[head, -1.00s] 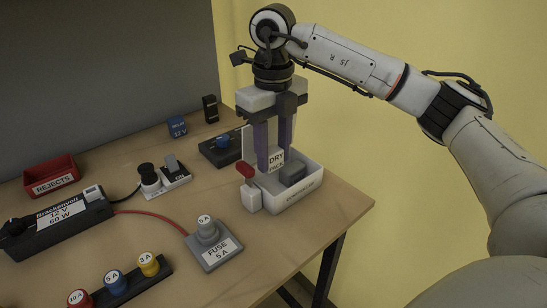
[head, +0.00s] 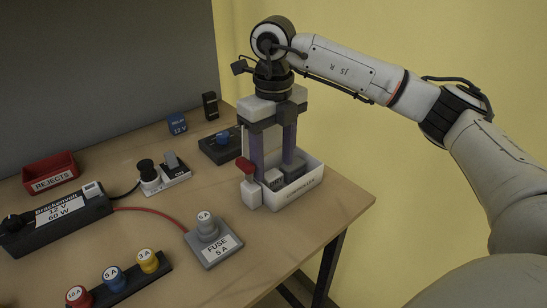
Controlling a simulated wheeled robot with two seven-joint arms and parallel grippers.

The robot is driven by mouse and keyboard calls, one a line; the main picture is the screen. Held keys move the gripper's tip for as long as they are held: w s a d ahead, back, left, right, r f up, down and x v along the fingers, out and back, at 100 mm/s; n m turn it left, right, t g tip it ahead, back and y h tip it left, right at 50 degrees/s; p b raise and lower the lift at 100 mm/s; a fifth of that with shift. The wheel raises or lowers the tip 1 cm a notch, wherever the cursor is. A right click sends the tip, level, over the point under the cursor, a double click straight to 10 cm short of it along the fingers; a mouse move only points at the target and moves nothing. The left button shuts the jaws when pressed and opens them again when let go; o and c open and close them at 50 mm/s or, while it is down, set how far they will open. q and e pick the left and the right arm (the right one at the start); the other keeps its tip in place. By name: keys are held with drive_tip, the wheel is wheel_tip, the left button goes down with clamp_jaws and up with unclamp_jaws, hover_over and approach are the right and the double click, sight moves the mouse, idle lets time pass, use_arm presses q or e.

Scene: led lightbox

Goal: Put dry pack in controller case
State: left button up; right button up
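The controller case (head: 300,191) is a white open box near the table's right edge, with a red-topped lever on its left side. The dry pack (head: 273,179) is a small pale block with dark lettering, low inside the case, beside a grey block (head: 293,169). My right gripper (head: 274,160) points straight down over the case. Its two purple-grey fingers are spread apart, with their tips reaching down at the case, partly hidden behind the blocks. The dry pack sits below and between the fingers, apparently not clamped. My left gripper is out of view.
A red rejects bin (head: 50,173), a black power supply (head: 56,221) and a fuse rack (head: 119,283) are further left. The front right tabletop is clear.

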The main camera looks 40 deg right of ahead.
sight(273, 175)
drive_tip(key=shift+r, duration=0.25)
wheel_tip(273, 175, up, 13)
drive_tip(key=p, duration=0.2)
drive_tip(key=shift+f, duration=0.15)
idle(1.2)
